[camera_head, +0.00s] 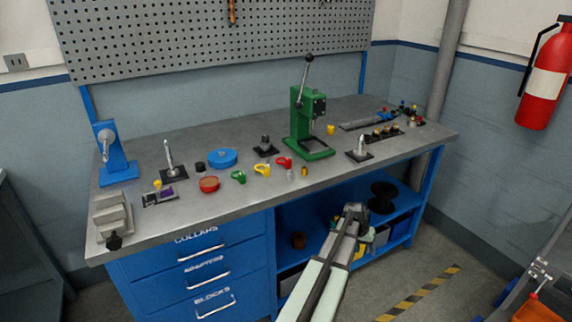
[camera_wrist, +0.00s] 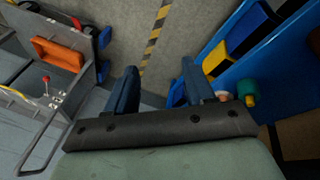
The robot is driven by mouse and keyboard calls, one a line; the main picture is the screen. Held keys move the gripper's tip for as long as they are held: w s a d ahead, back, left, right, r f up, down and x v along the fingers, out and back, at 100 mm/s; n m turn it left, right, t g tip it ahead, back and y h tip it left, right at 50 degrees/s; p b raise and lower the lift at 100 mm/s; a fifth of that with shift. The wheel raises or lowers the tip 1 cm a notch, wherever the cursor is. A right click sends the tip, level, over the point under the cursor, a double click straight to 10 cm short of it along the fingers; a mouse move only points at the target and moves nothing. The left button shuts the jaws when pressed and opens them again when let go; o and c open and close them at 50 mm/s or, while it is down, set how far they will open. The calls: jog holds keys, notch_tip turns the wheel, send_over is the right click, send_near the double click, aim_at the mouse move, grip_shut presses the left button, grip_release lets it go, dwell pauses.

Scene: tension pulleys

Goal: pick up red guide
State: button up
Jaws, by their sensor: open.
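A small red guide (camera_head: 284,162) lies on the grey workbench top (camera_head: 330,180), near the middle and in front of the green press. A yellow guide (camera_head: 262,169) and a green guide (camera_head: 238,176) lie to its left. My gripper (camera_head: 355,210) is in front of the bench, apart from the red guide and off the bench top. In the wrist view my gripper (camera_wrist: 160,88) is open with two dark blue fingers and nothing between them. The red guide does not show in the wrist view.
The green press (camera_head: 308,125) stands behind the red guide. A red round container (camera_head: 209,184) and a blue disc (camera_head: 222,158) lie to the left. A small grey piece (camera_head: 290,174) sits close in front of the guide. The blue shelf (camera_head: 400,225) is below the bench top.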

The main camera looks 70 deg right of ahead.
jog(key=s+d+r+m, duration=0.1)
jog(key=s+r, duration=0.4)
jog(key=s, duration=0.1)
notch_tip(320, 180, up, 33)
jog(key=m+t+y, duration=0.2)
jog(key=m+t, duration=0.2)
jog(key=m, duration=1.9)
send_over(289, 159)
notch_tip(289, 159, down, 14)
jog(key=shift+r, duration=0.25)
jog(key=shift+c, duration=0.4)
